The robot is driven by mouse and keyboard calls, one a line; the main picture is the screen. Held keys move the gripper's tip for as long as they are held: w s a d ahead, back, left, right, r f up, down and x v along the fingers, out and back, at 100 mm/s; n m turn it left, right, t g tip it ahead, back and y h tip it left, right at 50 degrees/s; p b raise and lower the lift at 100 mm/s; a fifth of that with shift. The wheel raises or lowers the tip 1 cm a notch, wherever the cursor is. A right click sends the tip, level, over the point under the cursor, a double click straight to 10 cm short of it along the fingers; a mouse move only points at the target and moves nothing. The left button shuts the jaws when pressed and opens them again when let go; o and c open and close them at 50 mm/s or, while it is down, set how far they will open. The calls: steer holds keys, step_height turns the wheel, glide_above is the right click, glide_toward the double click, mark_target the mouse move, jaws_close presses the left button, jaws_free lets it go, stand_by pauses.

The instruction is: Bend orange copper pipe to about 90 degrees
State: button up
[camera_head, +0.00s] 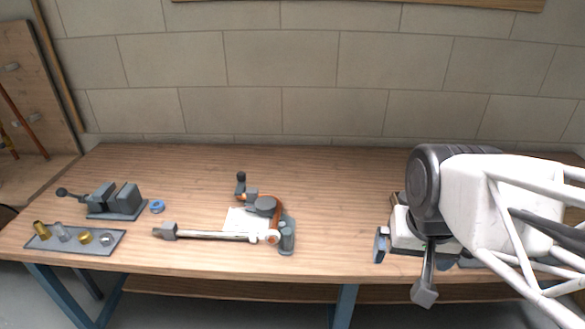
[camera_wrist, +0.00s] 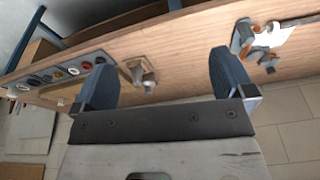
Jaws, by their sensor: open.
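The orange copper pipe (camera_head: 281,209) sits in a grey bender (camera_head: 265,206) on the middle of the bench, curving around its round former. Its exact angle is hard to judge. A long silver handle (camera_head: 215,235) reaches left from the bender to a grey block. The bender (camera_wrist: 246,38) and a bit of orange pipe (camera_wrist: 257,55) also show at the upper right of the wrist view. My gripper (camera_head: 408,252) is right of the bender, over the bench's front right. In the wrist view its blue-grey fingers (camera_wrist: 163,78) are wide apart with nothing held between them.
A grey vise (camera_head: 118,202), a blue ring (camera_head: 157,206) and a tray of fittings (camera_head: 78,245) are at left. The wrist view shows a tray with several round parts (camera_wrist: 62,72). The bench between bender and gripper is clear.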

steer(key=w+a+f+m+g, duration=0.1)
steer(key=w+a+f+m, duration=0.1)
steer(key=w+a+m, duration=0.35)
steer(key=w+a+f+m, duration=0.2)
steer(key=w+a+m, duration=0.1)
steer(key=w, duration=0.5)
steer(key=m+g, duration=0.1)
steer(key=m, duration=0.8)
glide_above(286, 231)
steer(key=f, duration=0.9)
steer(key=shift+s+d+f, duration=0.2)
steer(key=shift+d+f, duration=0.1)
steer(key=shift+d, duration=0.1)
steer(key=shift+w+a+f+m, duration=0.25)
steer(key=shift+a+f, duration=0.05)
steer(key=shift+a, duration=0.05)
steer(key=shift+f, duration=0.2)
steer(key=shift+f, duration=3.75)
